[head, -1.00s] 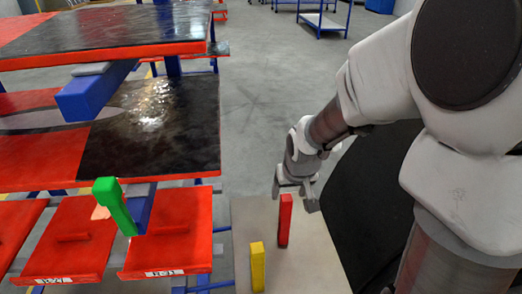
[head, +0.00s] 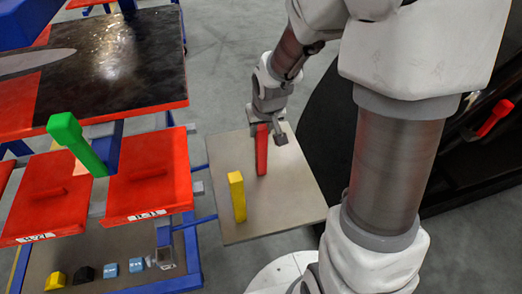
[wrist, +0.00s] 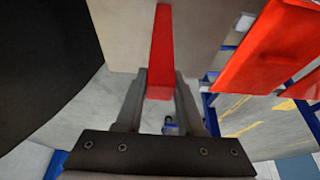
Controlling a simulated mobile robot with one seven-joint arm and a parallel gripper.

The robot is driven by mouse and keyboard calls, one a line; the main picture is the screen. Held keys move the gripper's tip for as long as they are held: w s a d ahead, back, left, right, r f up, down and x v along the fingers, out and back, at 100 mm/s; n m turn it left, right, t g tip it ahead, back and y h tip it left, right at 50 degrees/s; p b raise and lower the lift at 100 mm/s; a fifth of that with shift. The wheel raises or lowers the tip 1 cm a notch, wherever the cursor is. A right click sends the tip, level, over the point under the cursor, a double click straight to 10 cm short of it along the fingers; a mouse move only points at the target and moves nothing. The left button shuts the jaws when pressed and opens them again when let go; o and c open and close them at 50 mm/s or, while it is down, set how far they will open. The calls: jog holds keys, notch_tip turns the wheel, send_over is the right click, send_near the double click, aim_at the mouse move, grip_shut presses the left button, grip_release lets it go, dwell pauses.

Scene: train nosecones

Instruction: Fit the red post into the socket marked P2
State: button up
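The red post (head: 262,152) stands upright on a grey-beige board (head: 290,200), behind and right of a yellow post (head: 237,196). My gripper (head: 268,130) is at the top of the red post in the head view. In the wrist view the upper end of the red post (wrist: 160,60) lies between the two fingers of my gripper (wrist: 160,85). The fingers look spread to either side of it, with narrow gaps. I cannot make out a socket marked P2 in any view.
Red trays (head: 150,185) with white labels stand left of the board. Below them, several small blocks (head: 110,270) lie on a blue-framed shelf. A red-and-black table (head: 100,70) is at the back left. Grey floor is open behind the board.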

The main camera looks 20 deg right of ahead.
grip_shut()
dwell(1.0)
